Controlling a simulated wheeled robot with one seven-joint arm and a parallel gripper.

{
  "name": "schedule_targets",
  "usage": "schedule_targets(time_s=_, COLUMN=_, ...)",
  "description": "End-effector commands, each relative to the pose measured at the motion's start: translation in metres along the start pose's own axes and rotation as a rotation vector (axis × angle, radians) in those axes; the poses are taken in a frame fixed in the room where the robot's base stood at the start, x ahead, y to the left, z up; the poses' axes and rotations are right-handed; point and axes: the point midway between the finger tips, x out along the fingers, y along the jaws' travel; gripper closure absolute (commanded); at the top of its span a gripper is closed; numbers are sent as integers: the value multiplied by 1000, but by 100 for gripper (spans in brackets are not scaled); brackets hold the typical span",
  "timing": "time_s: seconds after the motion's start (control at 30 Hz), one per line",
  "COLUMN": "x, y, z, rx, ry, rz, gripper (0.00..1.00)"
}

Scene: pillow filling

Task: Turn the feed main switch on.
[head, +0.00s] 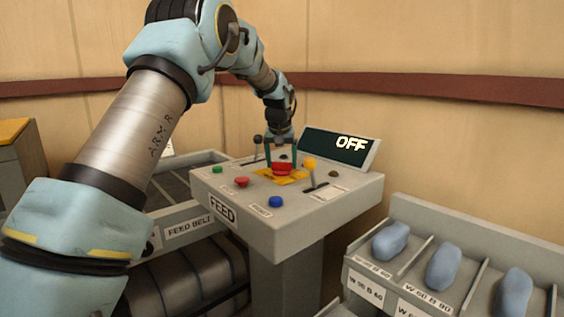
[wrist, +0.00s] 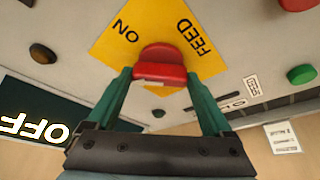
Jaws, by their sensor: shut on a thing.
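The feed main switch is a red knob (head: 282,168) on a yellow plate (head: 293,180) on top of the grey FEED console (head: 262,222). In the wrist view the red knob (wrist: 160,64) sits between the green fingers of my gripper (wrist: 162,75), which are shut on its sides. The yellow plate (wrist: 118,55) there reads FEED and ON. The display (head: 338,147) behind the knob reads OFF. The knob's underside and exact pointer direction are hard to make out.
Around the knob stand a yellow-knobbed lever (head: 310,164), a black-knobbed lever (head: 257,140), a red button (head: 242,182), a blue button (head: 276,202) and a green button (head: 217,170). A tray (head: 405,262) with blue-grey pieces stands at right.

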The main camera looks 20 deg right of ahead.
Motion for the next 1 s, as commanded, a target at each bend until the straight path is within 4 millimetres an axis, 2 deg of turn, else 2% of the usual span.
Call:
schedule_targets(time_s=0.6, x=-1, y=-5, z=-3, rx=504, ry=1, rz=211, gripper=71)
schedule_targets(time_s=1.0, x=-1, y=-4, z=-3, rx=677, ry=2, rz=281, gripper=71)
